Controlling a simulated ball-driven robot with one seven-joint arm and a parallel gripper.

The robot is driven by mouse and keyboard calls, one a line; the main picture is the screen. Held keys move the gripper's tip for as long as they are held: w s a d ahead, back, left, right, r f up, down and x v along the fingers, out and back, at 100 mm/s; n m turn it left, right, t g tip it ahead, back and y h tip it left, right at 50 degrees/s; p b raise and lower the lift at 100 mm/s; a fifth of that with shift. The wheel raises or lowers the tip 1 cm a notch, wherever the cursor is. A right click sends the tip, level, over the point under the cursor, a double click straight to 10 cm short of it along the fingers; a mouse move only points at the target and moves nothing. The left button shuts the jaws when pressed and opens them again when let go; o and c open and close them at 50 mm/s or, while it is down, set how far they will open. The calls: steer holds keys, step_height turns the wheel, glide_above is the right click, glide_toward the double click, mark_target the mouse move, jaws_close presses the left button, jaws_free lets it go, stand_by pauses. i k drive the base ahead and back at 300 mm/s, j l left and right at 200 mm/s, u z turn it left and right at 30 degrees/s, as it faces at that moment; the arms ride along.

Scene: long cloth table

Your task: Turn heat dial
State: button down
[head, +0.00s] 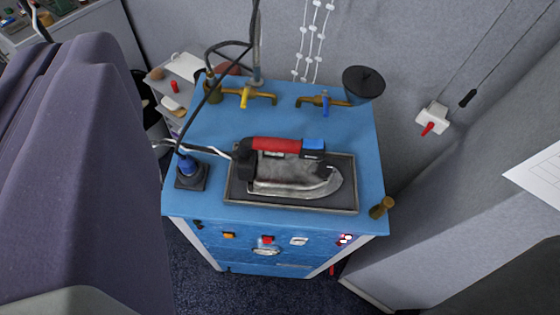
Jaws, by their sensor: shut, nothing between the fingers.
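A blue boiler cabinet (204,134) stands in the middle of the head view. Its front panel carries a round pale dial (265,251) low in the middle, which may be the heat dial. The dial is small and seen steeply from above, so its marks and setting cannot be read. An iron (290,178) with a red and blue handle rests on a dark plate (345,206) on the cabinet top. My gripper does not show in this view.
A large purple padded surface (85,150) fills the left side. The front panel also has an orange switch (229,236), a red button (267,239) and a white switch (299,241). Brass taps (325,101) stand at the back; a brass knob (381,207) is at the right edge.

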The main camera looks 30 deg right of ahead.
mark_target(324, 169)
steer(key=i+l+u, duration=0.1)
steer(key=u, duration=3.2)
steer(key=k+l+u, duration=0.4)
steer(key=k, duration=0.4)
steer(key=i+j, duration=0.75)
steer(key=j, duration=0.15)
steer(key=z, duration=0.45)
steer(key=j+z, duration=0.1)
steer(key=z, duration=0.3)
steer(key=i+j+z, duration=0.1)
steer(key=z, duration=0.8)
steer(key=j+z, duration=0.15)
steer(key=z, duration=2.1)
